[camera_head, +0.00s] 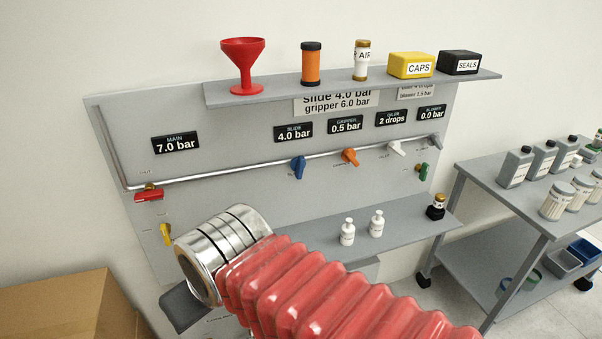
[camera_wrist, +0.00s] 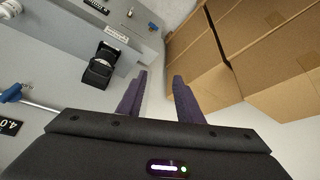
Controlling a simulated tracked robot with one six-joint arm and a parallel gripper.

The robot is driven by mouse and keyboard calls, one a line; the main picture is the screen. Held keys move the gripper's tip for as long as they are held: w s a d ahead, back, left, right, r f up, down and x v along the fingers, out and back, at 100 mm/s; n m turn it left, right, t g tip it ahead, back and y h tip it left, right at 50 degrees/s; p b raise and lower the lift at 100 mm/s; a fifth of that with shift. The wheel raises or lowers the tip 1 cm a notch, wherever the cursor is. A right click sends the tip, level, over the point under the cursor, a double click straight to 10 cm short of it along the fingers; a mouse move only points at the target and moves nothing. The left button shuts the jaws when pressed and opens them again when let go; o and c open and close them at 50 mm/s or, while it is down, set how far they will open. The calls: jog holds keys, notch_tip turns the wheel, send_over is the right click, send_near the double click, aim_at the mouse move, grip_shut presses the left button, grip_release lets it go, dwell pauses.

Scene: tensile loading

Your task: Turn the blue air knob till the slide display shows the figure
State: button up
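The blue air knob (camera_head: 299,167) is on the silver pipe of the grey panel, under the slide display (camera_head: 293,132), which reads 4.0 bar. A sign (camera_head: 335,102) above, partly hidden by the shelf, reads slide 4.0 bar and gripper 6.0 bar. In the wrist view the blue knob (camera_wrist: 10,93) is at the left edge, and part of the slide display (camera_wrist: 8,126) shows 4.0. My gripper (camera_wrist: 160,80) is open with nothing between its two dark fingers, apart from the knob and to one side of it. My red-sleeved arm hides the panel's lower part.
An orange knob (camera_head: 350,156), white knob (camera_head: 397,148) and red valve (camera_head: 149,193) share the panel. White bottles (camera_head: 347,232) stand on the lower shelf. A cardboard box (camera_head: 60,308) is at left, a grey cart (camera_head: 480,165) at right. A black fixture (camera_wrist: 101,69) is near my fingers.

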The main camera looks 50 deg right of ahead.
jog(key=w+d+f+m+t+h, duration=0.1)
jog(key=w+d+m+t+h, duration=0.15)
jog(key=w+d, duration=0.65)
jog(key=w+d+f+m+t+h, duration=0.25)
jog(key=w+d, duration=0.35)
jog(key=d, duration=0.8)
jog(key=s+d+f+m+t+h, duration=0.1)
jog(key=s+d+t+h, duration=0.1)
jog(key=d, duration=0.6)
jog(key=s+d+f+m+t+h, duration=0.1)
jog(key=s+d+f+t, duration=0.1)
jog(key=d, duration=0.7)
jog(key=shift+s+d+m+t+h, duration=0.3)
jog(key=shift+s+m+t+h, duration=0.15)
jog(key=shift+s, duration=0.5)
jog(key=shift+y, duration=0.25)
